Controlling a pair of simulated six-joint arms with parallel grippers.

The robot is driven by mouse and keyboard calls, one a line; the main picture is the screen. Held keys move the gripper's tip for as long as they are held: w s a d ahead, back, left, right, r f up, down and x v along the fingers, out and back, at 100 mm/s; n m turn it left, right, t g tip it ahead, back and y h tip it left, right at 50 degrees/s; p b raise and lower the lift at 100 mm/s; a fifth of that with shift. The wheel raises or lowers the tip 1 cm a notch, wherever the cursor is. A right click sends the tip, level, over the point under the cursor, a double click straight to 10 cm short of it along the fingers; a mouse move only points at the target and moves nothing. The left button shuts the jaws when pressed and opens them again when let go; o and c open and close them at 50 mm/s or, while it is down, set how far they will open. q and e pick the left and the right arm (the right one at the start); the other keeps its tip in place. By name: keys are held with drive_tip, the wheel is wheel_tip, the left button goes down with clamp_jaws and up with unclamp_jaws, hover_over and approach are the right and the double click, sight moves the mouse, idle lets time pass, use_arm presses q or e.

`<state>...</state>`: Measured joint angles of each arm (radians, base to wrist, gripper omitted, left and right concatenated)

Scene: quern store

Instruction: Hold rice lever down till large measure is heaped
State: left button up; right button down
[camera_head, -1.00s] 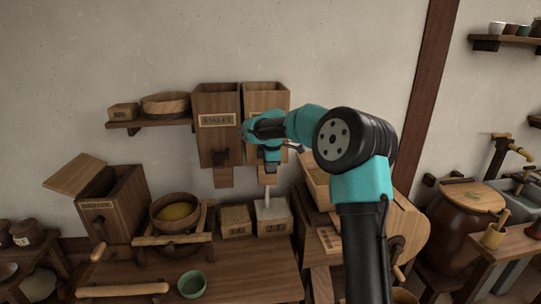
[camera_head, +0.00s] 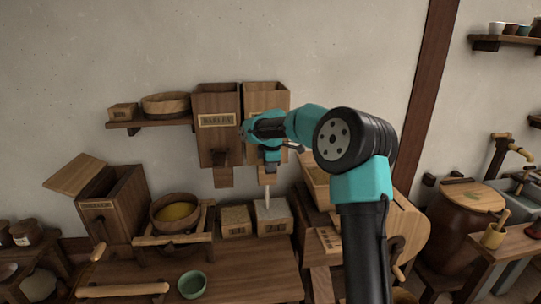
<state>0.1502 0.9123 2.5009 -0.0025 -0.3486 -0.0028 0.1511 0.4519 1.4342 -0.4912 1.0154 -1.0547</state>
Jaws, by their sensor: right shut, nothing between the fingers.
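My right gripper (camera_head: 271,157) is shut and empty, in front of the right-hand wall hopper (camera_head: 266,96). It covers most of that hopper's front and the place of its lever, so I cannot see the lever or whether the fingers touch it. A thin pale stream of rice (camera_head: 267,192) falls from the hopper's spout (camera_head: 266,176). It lands in the right-hand wooden measure (camera_head: 272,227) on the bench, where pale grain (camera_head: 272,207) shows at the top. The smaller measure (camera_head: 236,229) beside it on the left also holds grain. My left gripper is not in view.
The hopper labelled barley (camera_head: 217,110) hangs just left of my gripper. A wooden bowl of yellow grain (camera_head: 176,212) stands on a frame further left. A green bowl (camera_head: 192,284) sits at the front of the bench (camera_head: 240,270). A wooden machine (camera_head: 405,235) stands to the right.

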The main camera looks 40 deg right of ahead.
drive_tip(key=shift+f, duration=0.2)
idle(0.4)
drive_tip(key=s+a+v, duration=0.1)
drive_tip(key=s+v, duration=0.1)
drive_tip(key=v, duration=1.2)
drive_tip(key=shift+f, duration=0.25)
drive_tip(key=shift+s, duration=0.15)
